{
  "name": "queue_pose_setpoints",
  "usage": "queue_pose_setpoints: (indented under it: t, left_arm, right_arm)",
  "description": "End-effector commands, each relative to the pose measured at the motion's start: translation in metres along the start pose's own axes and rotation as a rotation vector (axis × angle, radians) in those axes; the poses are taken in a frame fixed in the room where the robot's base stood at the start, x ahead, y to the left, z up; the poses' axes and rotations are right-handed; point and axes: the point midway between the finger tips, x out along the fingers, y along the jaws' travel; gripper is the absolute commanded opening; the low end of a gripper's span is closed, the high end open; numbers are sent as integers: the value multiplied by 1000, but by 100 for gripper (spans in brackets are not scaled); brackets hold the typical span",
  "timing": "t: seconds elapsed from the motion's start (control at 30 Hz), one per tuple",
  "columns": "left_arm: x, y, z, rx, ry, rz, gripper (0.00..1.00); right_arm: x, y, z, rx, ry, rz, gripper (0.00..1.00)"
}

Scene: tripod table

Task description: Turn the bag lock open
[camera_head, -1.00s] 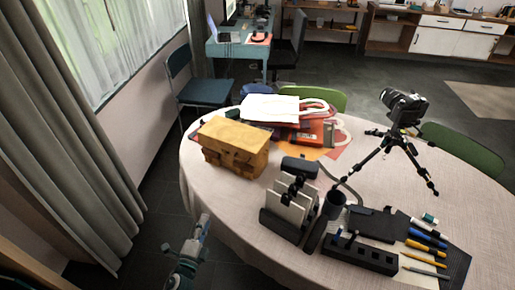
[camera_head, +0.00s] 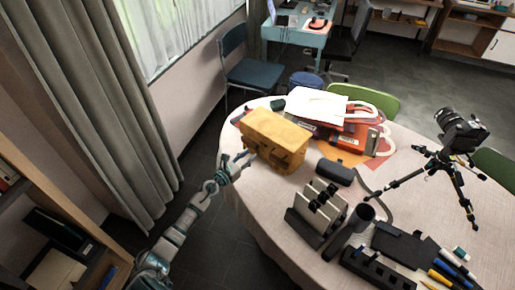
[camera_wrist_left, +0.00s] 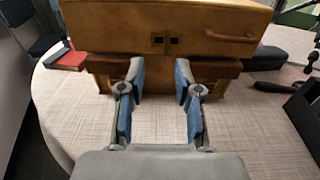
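The tan leather bag (camera_head: 274,138) stands upright on the round table at its left edge. In the left wrist view the bag (camera_wrist_left: 200,22) fills the top, and its dark lock (camera_wrist_left: 166,40) shows at the middle of its front, with a brown handle to the right. My left gripper (camera_head: 246,160) reaches in from the left, close to the bag's front. In the left wrist view my left gripper (camera_wrist_left: 160,75) is open and empty, its two fingertips apart just below the lock. Whether they touch the bag I cannot tell. My right gripper is not in view.
The table (camera_head: 262,215) has a light cloth with bare room in front of the bag. A camera on a tripod (camera_head: 448,160) stands farther right. Folders (camera_head: 330,118) lie behind.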

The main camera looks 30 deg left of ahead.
Motion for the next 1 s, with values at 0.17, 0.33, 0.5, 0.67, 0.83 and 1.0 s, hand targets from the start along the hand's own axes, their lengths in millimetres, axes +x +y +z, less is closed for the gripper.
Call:
queue_pose_setpoints:
  t: [0.17, 0.33, 0.5, 0.67, 0.83, 1.0]
  left_arm:
    - [37, -2, 0, 0, -2, -2, 33]
    - [56, 0, -2, -4, 0, -1, 33]
    - [62, 1, -1, -5, 0, -1, 33]
    - [62, 1, 0, -4, -1, -1, 33]
    - [62, 0, 0, -1, -1, -1, 3]
    - [62, -1, 1, -1, -1, 0, 0]
  right_arm:
    - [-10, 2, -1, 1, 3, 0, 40]
    - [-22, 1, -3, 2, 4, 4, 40]
    - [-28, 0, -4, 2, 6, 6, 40]
    - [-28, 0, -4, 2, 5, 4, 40]
    - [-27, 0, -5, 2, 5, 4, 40]
    - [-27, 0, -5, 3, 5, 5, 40]
